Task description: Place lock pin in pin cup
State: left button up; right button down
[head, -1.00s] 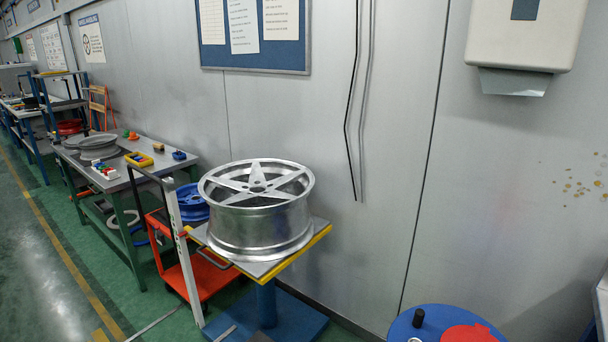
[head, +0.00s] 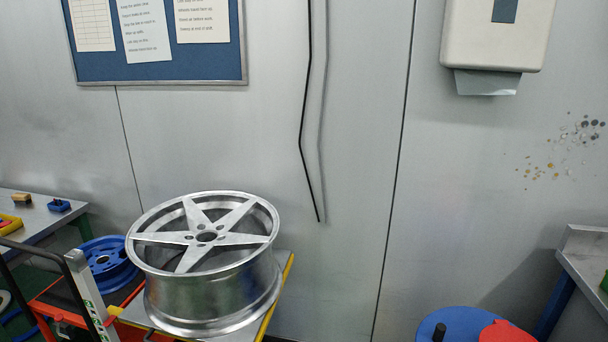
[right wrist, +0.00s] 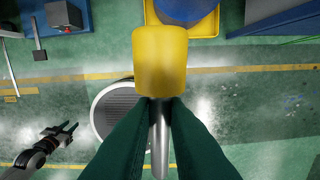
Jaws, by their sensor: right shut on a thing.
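The lock pin, with a yellow block-shaped head (right wrist: 160,62) and a bright metal shaft (right wrist: 160,140), shows in the right wrist view. My right gripper (right wrist: 160,108) is shut on it just below the head, with dark green fingers on both sides of the shaft. My left gripper (right wrist: 66,132) shows at the lower left of the right wrist view, its fingers apart and empty above the floor. Neither gripper shows in the head view. I cannot make out a pin cup in either view.
A silver wheel (head: 205,255) lies on a yellow-edged stand. A blue round top (head: 435,322) with a black peg (head: 440,331) and a red piece (head: 507,332) is at the lower right. A grey bench (head: 585,262) stands at the right edge. Green floor is below the pin.

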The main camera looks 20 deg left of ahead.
aim_at(79, 266)
jog(key=j, duration=1.35)
jog(key=i+j, duration=0.1)
jog(key=j, duration=1.25)
jog(key=j+u, duration=0.1)
jog(key=j, duration=1.25)
jog(key=i, duration=0.05)
